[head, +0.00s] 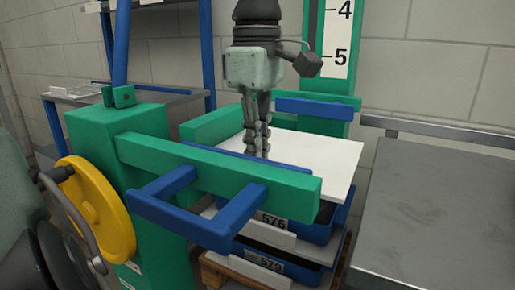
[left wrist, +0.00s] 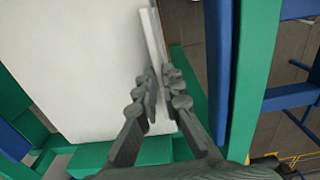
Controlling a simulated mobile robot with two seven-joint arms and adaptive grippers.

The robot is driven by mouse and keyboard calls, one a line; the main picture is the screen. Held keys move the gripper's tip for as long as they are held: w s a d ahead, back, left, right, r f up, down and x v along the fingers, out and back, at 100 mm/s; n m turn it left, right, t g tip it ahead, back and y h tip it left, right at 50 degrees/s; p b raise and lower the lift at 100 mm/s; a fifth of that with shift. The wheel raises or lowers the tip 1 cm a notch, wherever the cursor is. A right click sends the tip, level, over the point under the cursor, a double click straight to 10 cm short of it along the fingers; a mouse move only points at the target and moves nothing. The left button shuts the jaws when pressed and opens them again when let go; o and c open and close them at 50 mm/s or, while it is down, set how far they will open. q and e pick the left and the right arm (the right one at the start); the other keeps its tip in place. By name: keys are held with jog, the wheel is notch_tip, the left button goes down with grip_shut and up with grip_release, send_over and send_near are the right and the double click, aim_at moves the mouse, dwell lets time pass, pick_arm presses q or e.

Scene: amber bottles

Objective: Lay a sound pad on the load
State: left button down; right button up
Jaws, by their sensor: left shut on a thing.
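A flat white pad (head: 305,150) lies level over a stack of blue crates, the upper one (head: 315,222) labelled 576 and the lower one (head: 305,272) labelled 579. Whether the pad rests on the upper crate cannot be told. My left gripper (head: 258,152) points down at the pad's left part. In the left wrist view its fingers (left wrist: 158,95) are shut on a thin pale upright strip (left wrist: 152,45), with the white pad (left wrist: 75,60) beneath. I cannot tell whether the strip is joined to the pad. My right gripper is not in view.
A green press frame (head: 215,165) with blue bars (head: 230,222) stands close in front of the pad. A yellow handwheel (head: 95,210) is at left. A bare steel table (head: 435,220) is at right. A numbered scale (head: 338,45) stands behind.

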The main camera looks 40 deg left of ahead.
pick_arm(q)
jog(key=shift+f+b, duration=0.4)
jog(key=shift+f, duration=0.15)
jog(key=c, duration=1.6)
grip_release()
notch_tip(320, 180, up, 12)
jog(key=shift+s, duration=0.1)
